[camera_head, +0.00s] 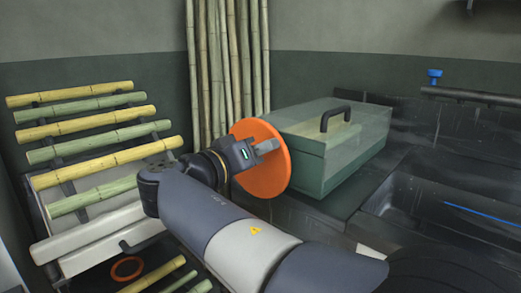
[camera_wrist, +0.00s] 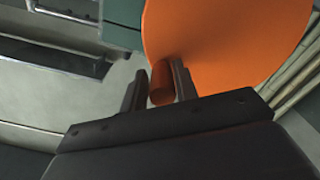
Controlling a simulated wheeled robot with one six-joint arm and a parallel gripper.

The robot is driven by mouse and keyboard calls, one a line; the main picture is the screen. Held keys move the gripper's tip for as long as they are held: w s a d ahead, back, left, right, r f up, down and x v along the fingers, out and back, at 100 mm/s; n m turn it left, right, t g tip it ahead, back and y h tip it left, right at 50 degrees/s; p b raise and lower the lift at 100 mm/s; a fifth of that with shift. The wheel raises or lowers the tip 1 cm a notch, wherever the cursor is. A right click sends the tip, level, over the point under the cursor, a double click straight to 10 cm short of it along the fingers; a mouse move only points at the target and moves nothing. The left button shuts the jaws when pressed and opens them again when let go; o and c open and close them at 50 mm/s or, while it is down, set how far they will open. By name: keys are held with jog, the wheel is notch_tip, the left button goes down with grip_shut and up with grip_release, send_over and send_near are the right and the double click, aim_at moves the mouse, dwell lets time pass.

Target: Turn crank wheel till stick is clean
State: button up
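The orange crank wheel (camera_head: 268,179) is on the left end of the green box-shaped press (camera_head: 340,158). It fills the top of the wrist view (camera_wrist: 225,40). A short orange handle (camera_wrist: 161,84) sticks out from the wheel near its lower left edge. My gripper (camera_head: 268,147) is in front of the wheel, with the handle between its fingers in the wrist view (camera_wrist: 158,88). The right finger is close against the handle; a thin gap may show at the left one, so I cannot tell if they clamp it. No stick shows in the press.
A rack at left bears several yellow and green sticks (camera_head: 92,123). Tall canes (camera_head: 220,60) stand against the wall behind the wheel. A dark basin with a counter edge (camera_head: 440,205) is at right, with a blue tap knob (camera_head: 435,74). An orange ring (camera_head: 127,268) lies below the rack.

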jog(key=shift+o, duration=1.4)
jog(key=shift+a, duration=0.1)
jog(key=p+v, duration=0.2)
jog(key=v, duration=0.8)
jog(key=shift+s+a+p, duration=0.2)
jog(key=shift+s+p, duration=0.1)
jog(key=shift+p, duration=0.1)
jog(key=shift+w+d, duration=0.1)
jog(key=b+x, duration=0.3)
jog(key=x, duration=0.7)
jog(key=shift+w+d, duration=0.25)
jog(key=shift+w, duration=0.05)
jog(key=shift+s+a+r, duration=0.1)
jog(key=shift+s+r, duration=0.05)
jog(key=shift+r, duration=0.05)
jog(key=shift+w+a+f, duration=0.1)
jog(key=shift+w, duration=0.1)
